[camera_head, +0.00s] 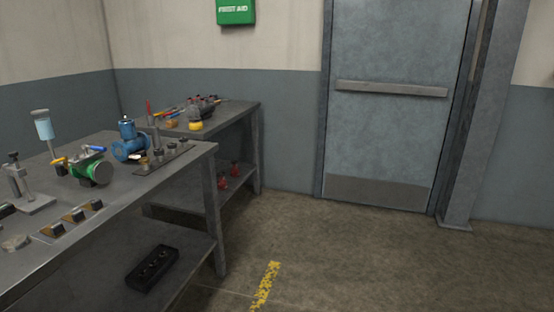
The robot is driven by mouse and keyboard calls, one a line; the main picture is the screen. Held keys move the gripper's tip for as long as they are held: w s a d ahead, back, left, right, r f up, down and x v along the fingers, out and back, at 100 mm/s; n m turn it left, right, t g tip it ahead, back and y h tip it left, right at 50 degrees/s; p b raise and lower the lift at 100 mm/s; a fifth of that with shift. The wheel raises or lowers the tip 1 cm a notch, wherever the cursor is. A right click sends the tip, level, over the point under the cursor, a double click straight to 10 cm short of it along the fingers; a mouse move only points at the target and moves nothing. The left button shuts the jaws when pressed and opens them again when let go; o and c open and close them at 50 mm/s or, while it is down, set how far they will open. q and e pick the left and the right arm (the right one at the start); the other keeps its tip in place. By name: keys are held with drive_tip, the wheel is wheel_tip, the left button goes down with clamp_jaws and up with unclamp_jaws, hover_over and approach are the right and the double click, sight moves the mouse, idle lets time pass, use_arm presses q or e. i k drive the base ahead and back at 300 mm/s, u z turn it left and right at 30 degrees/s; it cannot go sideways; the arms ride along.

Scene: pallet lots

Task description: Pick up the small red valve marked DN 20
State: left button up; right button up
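Two small red objects, one nearer (222,182) and one farther back (234,168), stand on the lower shelf of the far bench. They could be valves, but they are too small here to read any DN marking or tell their sizes. Neither of my grippers is in view.
The near bench (120,206) at left carries a green machine part (90,171), a blue pump-like unit (127,147) and other hardware. A black block (152,268) lies on its lower shelf. The far bench (238,108) holds tools. Floor is clear before the door (390,130).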

sight(234, 172)
drive_tip(key=i, duration=5.15)
drive_tip(key=u, duration=1.5)
